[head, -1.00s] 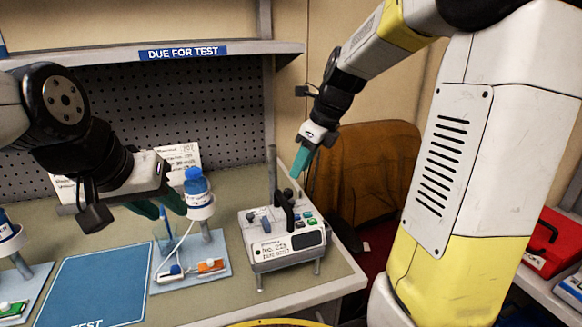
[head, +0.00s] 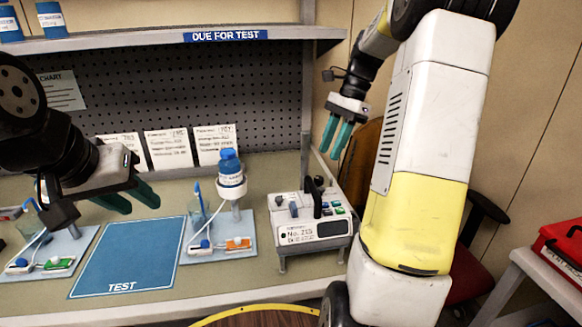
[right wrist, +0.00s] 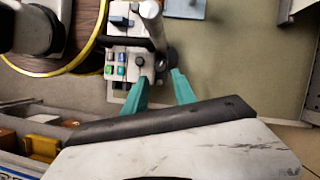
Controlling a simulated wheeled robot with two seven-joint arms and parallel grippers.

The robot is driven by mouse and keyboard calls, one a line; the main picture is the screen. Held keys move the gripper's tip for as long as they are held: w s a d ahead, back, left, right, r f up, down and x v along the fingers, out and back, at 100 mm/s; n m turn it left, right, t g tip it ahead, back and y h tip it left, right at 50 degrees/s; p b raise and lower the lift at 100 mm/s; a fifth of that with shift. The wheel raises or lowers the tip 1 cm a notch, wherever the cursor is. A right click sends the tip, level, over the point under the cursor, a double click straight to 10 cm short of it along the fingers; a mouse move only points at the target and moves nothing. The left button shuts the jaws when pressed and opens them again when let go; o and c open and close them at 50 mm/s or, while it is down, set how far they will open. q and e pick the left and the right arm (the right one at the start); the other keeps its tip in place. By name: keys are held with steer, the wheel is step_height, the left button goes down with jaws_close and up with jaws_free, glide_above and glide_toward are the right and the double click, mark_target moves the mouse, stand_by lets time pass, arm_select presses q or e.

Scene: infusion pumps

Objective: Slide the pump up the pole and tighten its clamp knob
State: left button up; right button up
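The white pump (head: 312,228), labelled No. 215, stands upright on short legs at the bench's right end, with a black handle (head: 317,204) on top. A short grey pole (head: 307,180) rises at its back; the right wrist view shows the pole (right wrist: 155,28) end-on. A dark round knob (head: 319,182) sits beside the pole. My right gripper (head: 329,154) is open and empty, above and behind the pump. In the right wrist view its fingers (right wrist: 159,77) point toward the dark knob (right wrist: 161,63), apparently without touching. My left gripper (head: 142,204) is open and empty above the blue TEST mat.
The blue TEST mat (head: 130,258) lies left of the pump. Between them is a stand with a blue-capped bottle (head: 230,170) and tubing. A shelf (head: 130,42) spans the back. A chair (head: 362,160) and red case (head: 562,248) are to the right.

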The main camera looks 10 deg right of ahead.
mark_target(318, 178)
steer(key=x, duration=0.7)
steer(key=shift+a+f, duration=0.15)
steer(key=shift+f, duration=0.15)
steer(key=shift+c, duration=0.4)
jaws_close()
